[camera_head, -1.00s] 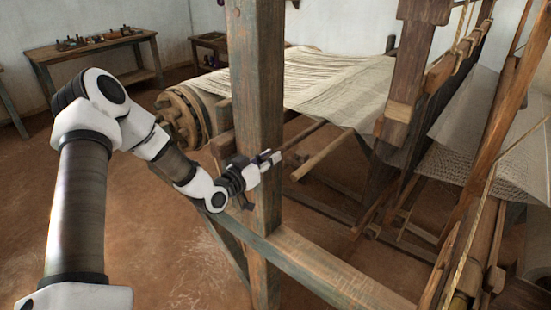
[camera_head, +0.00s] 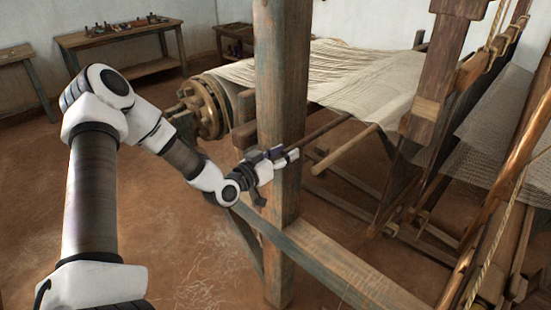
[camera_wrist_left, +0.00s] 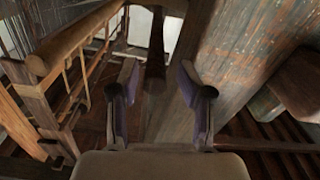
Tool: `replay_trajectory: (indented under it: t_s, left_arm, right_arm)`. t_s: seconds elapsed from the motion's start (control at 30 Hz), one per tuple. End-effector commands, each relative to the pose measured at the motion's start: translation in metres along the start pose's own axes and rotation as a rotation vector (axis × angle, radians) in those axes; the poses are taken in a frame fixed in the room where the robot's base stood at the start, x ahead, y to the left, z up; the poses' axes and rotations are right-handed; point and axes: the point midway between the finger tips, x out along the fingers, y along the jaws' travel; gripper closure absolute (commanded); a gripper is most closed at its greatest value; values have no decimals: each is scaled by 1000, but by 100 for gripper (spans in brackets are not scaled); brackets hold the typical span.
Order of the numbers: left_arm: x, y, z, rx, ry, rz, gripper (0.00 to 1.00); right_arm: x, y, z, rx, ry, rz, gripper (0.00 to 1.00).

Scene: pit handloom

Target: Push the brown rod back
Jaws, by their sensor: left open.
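A dark brown rod (camera_head: 325,128) runs from beside the wooden post toward the cloth. In the left wrist view a dark rod (camera_wrist_left: 156,48), seemingly the same one, lies beyond and between the fingertips. My left gripper (camera_head: 292,156) is in front of the post, near the rod's near end. The left wrist view shows its two fingers (camera_wrist_left: 157,82) spread apart with nothing held between them. I cannot tell whether the gripper touches the rod. My right gripper does not show.
The upright post (camera_head: 282,75) stands right behind my left gripper. A low beam (camera_head: 335,262) runs to the lower right. A lighter pole (camera_head: 345,150) lies beside the brown rod. The woven cloth (camera_head: 365,75) and round wooden beam end (camera_head: 205,105) are behind. The floor at left is clear.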

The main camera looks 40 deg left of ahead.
Motion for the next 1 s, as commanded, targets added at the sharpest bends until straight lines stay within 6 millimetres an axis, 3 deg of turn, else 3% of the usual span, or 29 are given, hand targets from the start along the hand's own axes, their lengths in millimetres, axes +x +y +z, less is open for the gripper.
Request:
replay_trajectory:
  t_s: [0.2,0.4,1.0]
  left_arm:
    - [-32,0,-2,-7,6,-3,52]
    - [-47,-5,-2,-4,2,-16,52]
    - [-55,2,0,2,1,3,52]
  right_arm:
    - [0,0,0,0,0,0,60]
    - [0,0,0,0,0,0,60]
    - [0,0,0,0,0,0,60]
